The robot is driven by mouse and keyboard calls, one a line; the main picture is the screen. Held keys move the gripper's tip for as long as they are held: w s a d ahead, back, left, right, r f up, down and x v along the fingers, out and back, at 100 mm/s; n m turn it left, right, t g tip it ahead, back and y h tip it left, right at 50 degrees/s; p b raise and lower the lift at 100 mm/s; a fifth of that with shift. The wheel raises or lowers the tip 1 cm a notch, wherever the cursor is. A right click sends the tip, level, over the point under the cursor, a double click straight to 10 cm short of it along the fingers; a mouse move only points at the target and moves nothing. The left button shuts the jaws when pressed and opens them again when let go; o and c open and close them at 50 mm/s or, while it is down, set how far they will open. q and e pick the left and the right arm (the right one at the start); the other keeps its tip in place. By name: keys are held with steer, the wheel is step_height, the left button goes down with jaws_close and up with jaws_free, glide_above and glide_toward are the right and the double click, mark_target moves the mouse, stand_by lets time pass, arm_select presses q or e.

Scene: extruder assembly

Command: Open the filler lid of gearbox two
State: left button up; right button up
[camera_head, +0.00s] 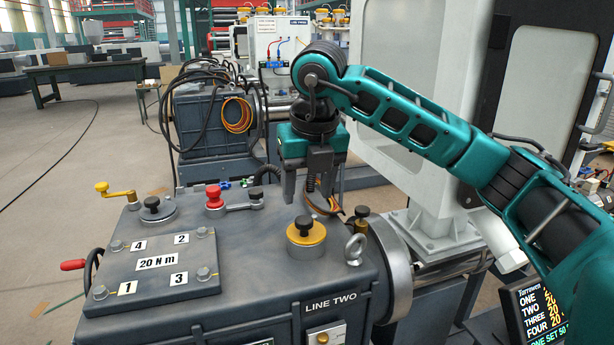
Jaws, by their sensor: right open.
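The gearbox marked LINE TWO (258,283) fills the lower middle. On its top, a yellow round lid with a black knob (306,232) sits flat near the front right. A grey round lid with a black knob (153,208) sits flat at the back left. Neither is labelled, so I cannot tell which is the filler lid; both look shut. My right gripper (306,192) points down behind the yellow lid, open and empty, apart from both lids. Cables hang by its fingers. My left gripper is not in view.
A bolted plate marked 20 N m (157,265) lies at the left of the gearbox top. A red knob (213,196), a yellow-handled lever (116,190) and a lifting eye (354,249) stick up. A screen (535,310) stands at the lower right.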

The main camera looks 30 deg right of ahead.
mark_target(304, 219)
steer(key=x, duration=0.6)
steer(key=shift+f, duration=0.2)
steer(key=shift+c, duration=0.3)
steer(key=c, duration=0.6)
